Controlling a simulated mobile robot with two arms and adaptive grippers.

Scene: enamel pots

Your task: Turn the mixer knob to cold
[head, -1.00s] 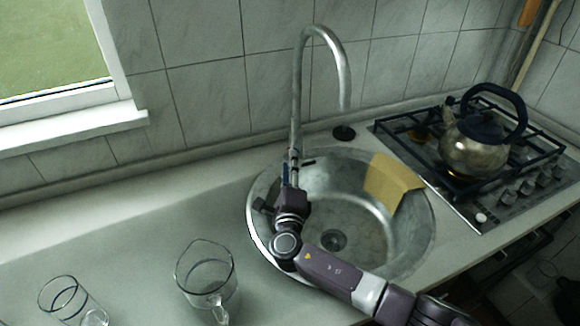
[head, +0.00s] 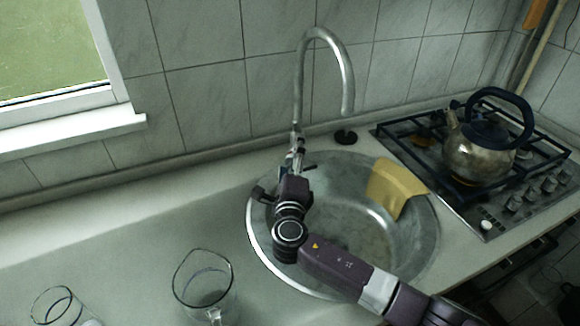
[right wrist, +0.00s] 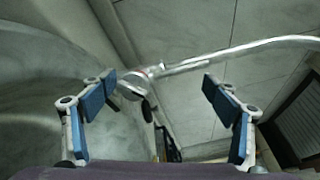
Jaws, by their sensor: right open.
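The mixer tap (head: 297,95) is a tall chrome gooseneck at the back rim of the round metal sink. Its base and dark knob lever (head: 309,167) show just beyond my right gripper (head: 293,165). In the right wrist view the tap base (right wrist: 133,84) and its spout (right wrist: 230,50) lie between and beyond the two blue-padded fingers of my right gripper (right wrist: 158,90). The fingers are spread apart, with nothing between the pads that I can see gripped. Whether a fingertip touches the knob I cannot tell. My left gripper is in neither view.
The sink (head: 425,240) has a yellow cloth (head: 392,188) over its right rim. A kettle (head: 480,150) stands on the gas hob (head: 470,212) at right. A glass jug (head: 203,285) and a drinking glass (head: 57,305) stand at front left. The counter behind them is clear.

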